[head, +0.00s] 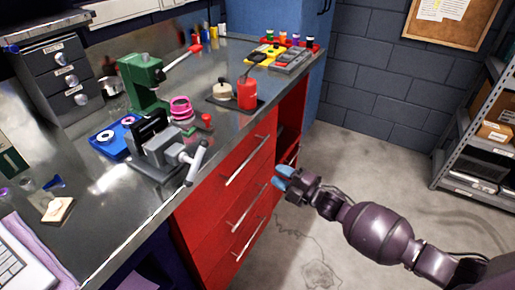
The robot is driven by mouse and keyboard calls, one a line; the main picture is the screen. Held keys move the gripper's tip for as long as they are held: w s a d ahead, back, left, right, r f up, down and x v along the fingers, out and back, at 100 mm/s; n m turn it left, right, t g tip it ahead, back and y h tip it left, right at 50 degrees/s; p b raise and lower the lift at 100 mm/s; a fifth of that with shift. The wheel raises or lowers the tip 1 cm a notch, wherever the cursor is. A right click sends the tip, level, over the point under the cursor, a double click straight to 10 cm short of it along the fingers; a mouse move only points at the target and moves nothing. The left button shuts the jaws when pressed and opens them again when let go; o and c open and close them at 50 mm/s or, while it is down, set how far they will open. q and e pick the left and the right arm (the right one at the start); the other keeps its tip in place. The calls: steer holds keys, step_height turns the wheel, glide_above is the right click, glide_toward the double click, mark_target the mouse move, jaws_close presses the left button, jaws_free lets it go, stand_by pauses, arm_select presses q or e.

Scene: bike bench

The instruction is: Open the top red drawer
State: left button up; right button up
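The red drawer cabinet is under the metal workbench in the head view, with three long silver handles on its front. The top red drawer (225,172) is closed, and its handle (247,160) slants across its face. My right gripper (282,177), with blue fingertips, shows to the right of that handle and apart from it in the picture. Nothing shows between its fingertips, but the gap between them is too small to tell open from shut. My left gripper is not in view.
A grey vise (165,150) stands at the bench edge above the drawers. A metal shelf (465,150) stands at right. The concrete floor between is clear.

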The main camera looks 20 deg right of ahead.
mark_target(249, 156)
steer(key=w+a+r+n, duration=0.1)
steer(key=w+a, duration=0.1)
steer(key=w+a+r+n+y, duration=0.1)
steer(key=w+a, duration=0.1)
steer(key=w, duration=0.1)
steer(key=w+a+r+n+y, duration=0.1)
steer(key=w+a, duration=0.1)
steer(key=a, duration=0.1)
steer(key=shift+w+r+b, duration=0.1)
steer(key=shift+w+b, duration=0.15)
steer(key=shift+b, duration=0.15)
jaws_close()
stand_by(0.3)
